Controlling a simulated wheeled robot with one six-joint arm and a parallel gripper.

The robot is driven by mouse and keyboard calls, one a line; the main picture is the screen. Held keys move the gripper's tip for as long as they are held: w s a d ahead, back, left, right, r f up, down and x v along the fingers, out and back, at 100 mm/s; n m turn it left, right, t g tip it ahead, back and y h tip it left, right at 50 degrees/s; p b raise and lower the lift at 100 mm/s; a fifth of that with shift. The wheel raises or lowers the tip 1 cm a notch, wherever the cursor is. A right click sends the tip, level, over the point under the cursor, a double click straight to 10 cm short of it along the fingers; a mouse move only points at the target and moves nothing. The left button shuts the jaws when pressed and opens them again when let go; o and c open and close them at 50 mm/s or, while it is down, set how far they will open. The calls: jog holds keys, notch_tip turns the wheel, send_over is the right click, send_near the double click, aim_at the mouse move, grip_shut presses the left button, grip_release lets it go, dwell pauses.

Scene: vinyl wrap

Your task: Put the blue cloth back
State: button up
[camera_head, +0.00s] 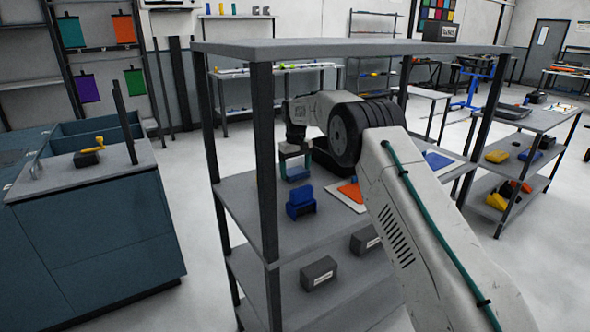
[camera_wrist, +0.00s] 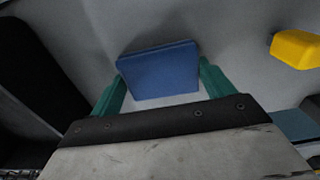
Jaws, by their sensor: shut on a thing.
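My gripper (camera_head: 296,166) is over the upper board of the grey shelf unit, with its green fingers pointing down. It is shut on a flat, blue, rectangular piece, which looks like the blue cloth (camera_wrist: 160,70), seen between the fingers in the wrist view. In the head view the held piece (camera_head: 295,172) shows as a thin blue strip between the fingertips. A darker blue, open-fronted holder (camera_head: 300,203) stands on the board just below the gripper. I cannot tell whether the held piece touches anything.
An orange sheet (camera_head: 352,191) and a blue sheet (camera_head: 437,160) lie on pale mats on the same board, partly behind my arm. The unit's top (camera_head: 340,47) and posts frame the gripper. Grey boxes (camera_head: 319,273) stand below. A yellow object (camera_wrist: 297,48) shows in the wrist view.

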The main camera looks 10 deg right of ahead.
aim_at(296, 170)
jog(key=o, duration=0.9)
notch_tip(296, 170, up, 12)
jog(key=shift+r, duration=0.1)
